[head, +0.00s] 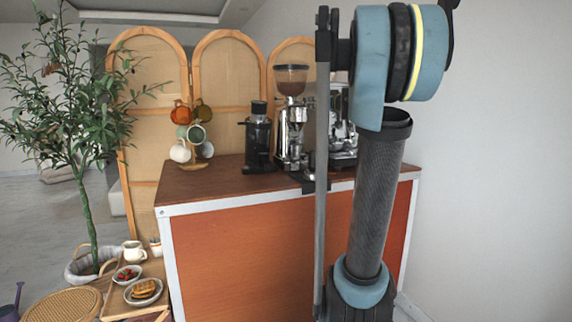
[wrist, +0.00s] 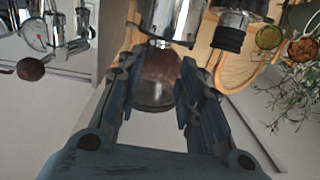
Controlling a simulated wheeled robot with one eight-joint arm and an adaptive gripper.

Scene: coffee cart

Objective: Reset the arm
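My gripper (wrist: 158,78) shows in the wrist view with its two blue-grey fingers apart, open. The wrist picture is upside down. The brown bean hopper of a silver grinder (wrist: 155,80) appears in the gap between the fingers. In the head view that grinder (head: 291,125) stands on the cart and no finger touches its hopper, so the gripper looks empty. My arm (head: 378,200) rises at the right of the head view, bent at a blue joint at the top. My gripper cannot be made out clearly there.
The coffee cart (head: 270,245) carries a black grinder (head: 258,140), a mug tree (head: 193,135) and an espresso machine (head: 343,130), partly hidden behind my arm. A potted plant (head: 85,140) and a low wooden tray (head: 152,270) with snacks stand left. A bare wall is at right.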

